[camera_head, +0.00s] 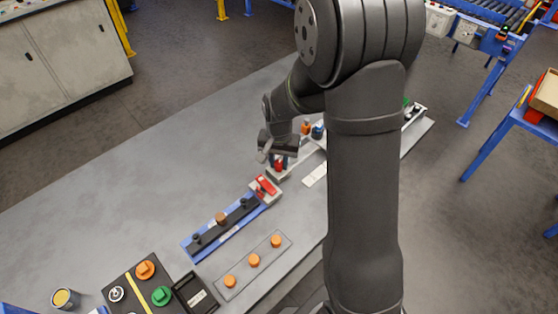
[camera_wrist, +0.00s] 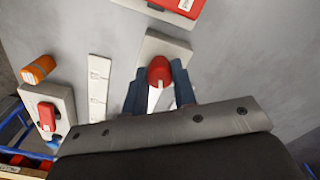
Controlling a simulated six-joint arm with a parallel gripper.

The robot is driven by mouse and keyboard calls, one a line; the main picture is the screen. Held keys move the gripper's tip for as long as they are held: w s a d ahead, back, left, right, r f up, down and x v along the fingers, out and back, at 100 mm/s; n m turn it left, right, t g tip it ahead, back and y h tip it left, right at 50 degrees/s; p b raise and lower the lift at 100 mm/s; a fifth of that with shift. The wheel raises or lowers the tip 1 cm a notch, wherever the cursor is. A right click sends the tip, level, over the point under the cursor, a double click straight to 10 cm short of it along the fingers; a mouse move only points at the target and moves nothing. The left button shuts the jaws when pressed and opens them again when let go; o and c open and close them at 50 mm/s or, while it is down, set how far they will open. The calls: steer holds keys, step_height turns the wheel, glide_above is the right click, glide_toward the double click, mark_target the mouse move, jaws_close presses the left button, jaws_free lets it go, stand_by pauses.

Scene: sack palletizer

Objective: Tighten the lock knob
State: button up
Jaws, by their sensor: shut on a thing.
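The lock knob, a red round knob (camera_wrist: 159,70) with a white pointer bar, sits on a pale beige block (camera_wrist: 165,45) in the wrist view. My gripper (camera_wrist: 159,88) has its two blue fingers on either side of the knob and is shut on it. In the head view the red knob (camera_head: 279,167) shows just below my gripper (camera_head: 279,159), on its pale block. The fingers hide the knob's sides, and the exact contact is hard to see.
A blue rail (camera_head: 222,236) with a red clamp (camera_head: 265,186) lies nearby at front left. Orange pegs (camera_head: 254,260) and a control panel (camera_head: 140,290) are nearer. A white strip (camera_wrist: 98,85) and an orange cylinder (camera_wrist: 38,70) lie beside the block.

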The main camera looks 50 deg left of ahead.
mark_target(279, 162)
steer(key=shift+m, duration=1.2)
steer(key=o, duration=1)
step_height(279, 162, up, 17)
steer(key=shift+r, duration=0.2)
